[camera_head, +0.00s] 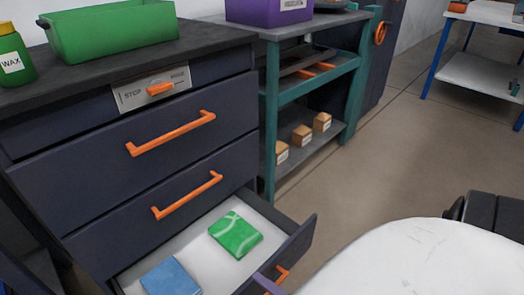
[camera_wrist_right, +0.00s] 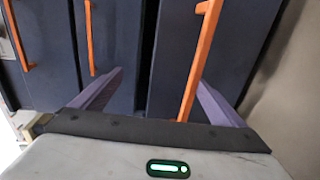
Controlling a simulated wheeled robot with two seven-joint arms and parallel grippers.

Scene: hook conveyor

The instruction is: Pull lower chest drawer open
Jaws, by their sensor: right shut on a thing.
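The dark blue chest (camera_head: 120,150) stands at the left with orange bar handles. Its lower drawer (camera_head: 312,232) is pulled out, showing a white inside with a green-and-white folded cloth (camera_head: 236,235) and a blue folded cloth (camera_head: 171,277). The drawers above it are closed. My right gripper (camera_wrist_right: 160,80) is shut on the lower drawer's orange handle (camera_wrist_right: 198,65), which runs between its purple fingers. In the head view one purple finger shows by this handle (camera_head: 282,274) at the bottom edge; the rest is hidden or out of frame. My left gripper is not in view.
A green bin (camera_head: 110,34) and a green WAX jar (camera_head: 14,55) stand on the chest top. A teal-framed shelf (camera_head: 270,110) with small wooden blocks (camera_head: 302,134) stands right of the chest. Open floor (camera_head: 390,150) lies beyond the drawer.

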